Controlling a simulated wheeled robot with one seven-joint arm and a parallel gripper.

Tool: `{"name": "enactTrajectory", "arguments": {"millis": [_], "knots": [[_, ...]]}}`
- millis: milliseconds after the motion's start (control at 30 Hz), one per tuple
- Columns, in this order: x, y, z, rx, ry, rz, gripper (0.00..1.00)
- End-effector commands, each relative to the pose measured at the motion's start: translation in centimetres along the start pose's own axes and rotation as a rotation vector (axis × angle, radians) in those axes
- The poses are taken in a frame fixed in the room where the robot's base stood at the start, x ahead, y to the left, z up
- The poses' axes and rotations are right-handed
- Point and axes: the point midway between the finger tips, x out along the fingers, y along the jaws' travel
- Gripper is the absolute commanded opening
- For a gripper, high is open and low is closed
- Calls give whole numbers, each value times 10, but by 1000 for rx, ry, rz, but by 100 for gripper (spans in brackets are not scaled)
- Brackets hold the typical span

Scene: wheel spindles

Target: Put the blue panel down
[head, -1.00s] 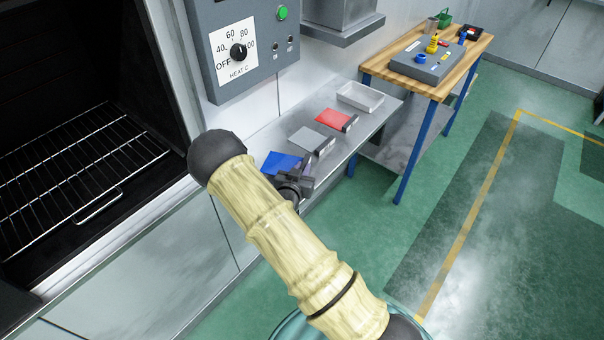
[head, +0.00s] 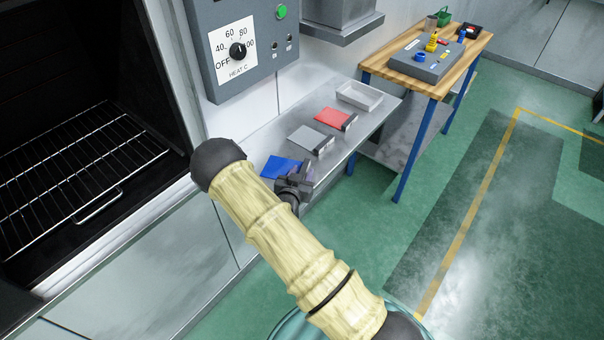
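The blue panel (head: 279,167) lies roughly flat at the near end of the metal shelf, left of the grey panel. Whether it touches the shelf is hard to tell. My gripper (head: 298,178) is at its right-hand end, where the other panels have a dark grip block. It appears shut on that end. The fingers are small and dark, and my pale arm hides part of the panel's near side.
On the metal shelf (head: 279,131) are a grey panel (head: 307,139), a red panel (head: 331,117) and an empty light tray (head: 359,96). An oven with a wire rack (head: 80,165) stands open at left. A wooden bench (head: 471,50) is beyond.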

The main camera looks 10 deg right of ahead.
Motion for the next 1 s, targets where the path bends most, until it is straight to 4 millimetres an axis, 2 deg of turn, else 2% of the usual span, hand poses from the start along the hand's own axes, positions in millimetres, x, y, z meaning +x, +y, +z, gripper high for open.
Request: {"name": "enactTrajectory", "arguments": {"millis": [133,267,733,833,1000], "knots": [[-2,0,-3,0,0,0,39],[-17,0,0,0,-1,-1,39],[-105,0,0,0,-1,-1,39],[-116,0,-1,1,0,0,39],[-121,0,-2,0,0,1,39]]}}
